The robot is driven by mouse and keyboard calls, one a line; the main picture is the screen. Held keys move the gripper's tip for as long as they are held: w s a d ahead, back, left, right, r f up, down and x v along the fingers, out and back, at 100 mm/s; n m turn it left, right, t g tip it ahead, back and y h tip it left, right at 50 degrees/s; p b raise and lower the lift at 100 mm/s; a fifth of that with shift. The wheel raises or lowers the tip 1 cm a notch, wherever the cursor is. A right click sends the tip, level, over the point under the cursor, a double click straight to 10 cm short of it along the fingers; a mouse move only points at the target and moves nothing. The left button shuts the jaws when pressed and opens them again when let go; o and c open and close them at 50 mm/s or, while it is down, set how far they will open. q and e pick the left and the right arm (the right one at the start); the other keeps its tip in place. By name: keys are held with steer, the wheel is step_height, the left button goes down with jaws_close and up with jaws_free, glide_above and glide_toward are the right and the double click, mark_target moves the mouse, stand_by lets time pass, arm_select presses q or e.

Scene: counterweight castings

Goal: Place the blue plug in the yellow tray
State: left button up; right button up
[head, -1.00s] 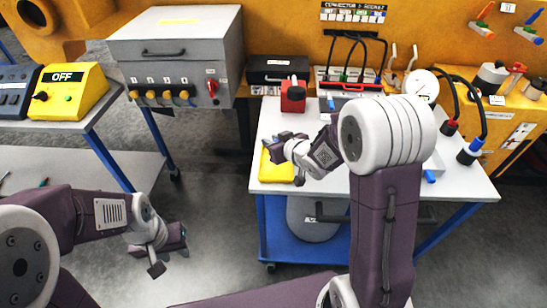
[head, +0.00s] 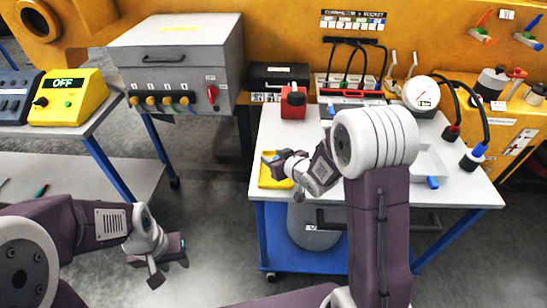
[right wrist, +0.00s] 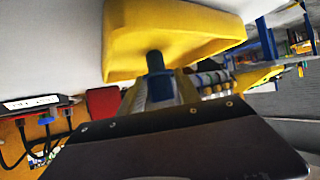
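The yellow tray (head: 268,181) lies at the left front part of the white-topped table. My right gripper (head: 272,160) is at the tray, over it in the head view. In the right wrist view the yellow tray (right wrist: 190,25) fills the top middle. The blue plug (right wrist: 156,66) stands out between the grey fingers of my right gripper (right wrist: 150,92), which is shut on it. The plug's tip overlaps the tray in that view; I cannot tell whether they touch. My left gripper (head: 168,266) hangs empty and open over the floor at the lower left.
A red block (head: 293,103) stands behind the tray. A panel with black cables (head: 350,90), a round gauge (head: 421,93) and a white tray (head: 430,160) are further along the table (head: 455,190). A yellow OFF box (head: 75,97) sits on the left bench.

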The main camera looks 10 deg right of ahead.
mark_target(275, 157)
steer(key=shift+a+r, duration=0.1)
steer(key=shift+a, duration=0.05)
steer(key=shift+r+p, duration=0.25)
steer(key=shift+p, duration=0.05)
steer(key=v, duration=0.5)
steer(key=shift+r, duration=0.1)
steer(key=s+b, duration=0.2)
steer(key=s+d+b, duration=0.1)
steer(key=shift+r+b, duration=0.3)
steer(key=b+v, duration=0.1)
steer(key=v, duration=0.2)
steer(key=shift+w+a+r, duration=0.1)
steer(key=shift+a+r, duration=0.05)
steer(key=shift+r, duration=0.05)
steer(key=shift+s+r+b, duration=0.2)
steer(key=shift+s+b, duration=0.1)
